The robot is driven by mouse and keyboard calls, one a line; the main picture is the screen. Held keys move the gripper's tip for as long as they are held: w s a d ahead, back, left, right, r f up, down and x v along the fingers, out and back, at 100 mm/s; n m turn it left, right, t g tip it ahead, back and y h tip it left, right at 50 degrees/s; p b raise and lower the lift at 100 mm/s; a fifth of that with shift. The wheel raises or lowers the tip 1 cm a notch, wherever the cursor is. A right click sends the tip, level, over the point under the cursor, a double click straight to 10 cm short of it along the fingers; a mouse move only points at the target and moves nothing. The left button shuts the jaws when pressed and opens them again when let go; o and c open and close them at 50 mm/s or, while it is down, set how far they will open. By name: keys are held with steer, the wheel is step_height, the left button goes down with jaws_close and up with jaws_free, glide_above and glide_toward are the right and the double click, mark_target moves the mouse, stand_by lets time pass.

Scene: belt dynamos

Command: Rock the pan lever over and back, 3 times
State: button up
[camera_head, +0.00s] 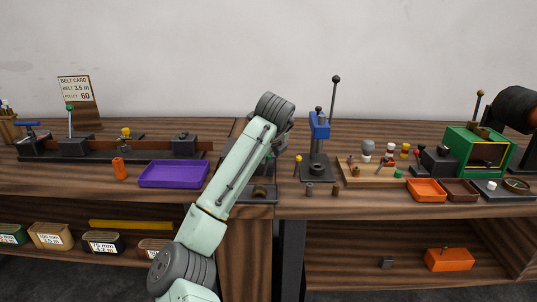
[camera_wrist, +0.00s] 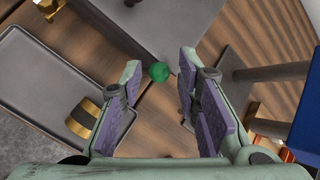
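In the wrist view a small green ball knob (camera_wrist: 159,72) shows in the gap between the fingertips of my gripper (camera_wrist: 160,84). The knob looks like the end of the pan lever, but its shaft is hidden. The purple-padded fingers are apart, one on each side of the knob, and I see no clear contact. A dark grey tray (camera_wrist: 47,85) lies at the left with a brass-and-black round piece (camera_wrist: 85,117) at its edge. In the head view my arm hides most of the gripper, and a bit of the green knob (camera_head: 268,156) shows beside it; the dark tray (camera_head: 262,198) is below.
In the head view a blue press (camera_head: 319,125) with a tall black lever stands close to the right of my arm. A purple tray (camera_head: 174,174) lies to the left. A second green-knobbed lever (camera_head: 70,107) stands at the far left. A green machine (camera_head: 475,150) is at the right.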

steer(key=shift+o, duration=0.3)
steer(key=v, duration=1.2)
